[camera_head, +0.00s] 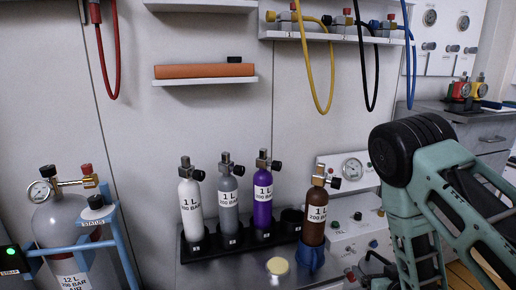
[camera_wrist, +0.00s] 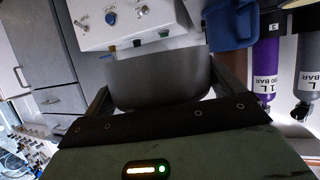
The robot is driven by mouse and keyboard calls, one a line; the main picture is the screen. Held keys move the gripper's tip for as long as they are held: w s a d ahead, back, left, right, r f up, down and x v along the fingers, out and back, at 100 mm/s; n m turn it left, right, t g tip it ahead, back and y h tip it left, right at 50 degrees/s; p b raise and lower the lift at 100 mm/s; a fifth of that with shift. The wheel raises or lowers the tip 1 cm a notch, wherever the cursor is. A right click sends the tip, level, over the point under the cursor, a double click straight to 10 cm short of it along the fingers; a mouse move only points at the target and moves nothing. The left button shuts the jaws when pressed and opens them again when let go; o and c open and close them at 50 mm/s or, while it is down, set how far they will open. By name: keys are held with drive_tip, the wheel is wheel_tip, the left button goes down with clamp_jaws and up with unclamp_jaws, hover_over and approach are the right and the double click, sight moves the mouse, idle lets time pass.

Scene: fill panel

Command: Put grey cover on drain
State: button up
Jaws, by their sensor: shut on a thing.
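In the wrist view, a dark grey, rounded, cup-like piece (camera_wrist: 155,82), which looks like the grey cover, sits between the two fingers of my gripper (camera_wrist: 162,86). My gripper is shut on it, and the piece touches both fingers. Its underside is hidden. In the head view my arm (camera_head: 440,185) reaches down at the right, and I cannot make out the gripper or the cover there. I cannot pick out the drain with certainty in either view.
A white panel box (camera_head: 350,225) with a gauge and knobs stands beside my arm. A brown bottle (camera_head: 315,216) sits in a blue holder (camera_head: 310,259). White, grey and purple bottles stand in a black rack (camera_head: 215,249). A pale yellow disc (camera_head: 277,265) lies on the bench.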

drive_tip(key=s+r+p, duration=0.2)
drive_tip(key=r+p, duration=1)
drive_tip(key=r, duration=0.2)
drive_tip(key=s+r+p, duration=0.1)
drive_tip(key=r+p, duration=1.2)
drive_tip(key=r, duration=0.2)
drive_tip(key=shift+s+p, duration=0.3)
drive_tip(key=shift+s, duration=0.1)
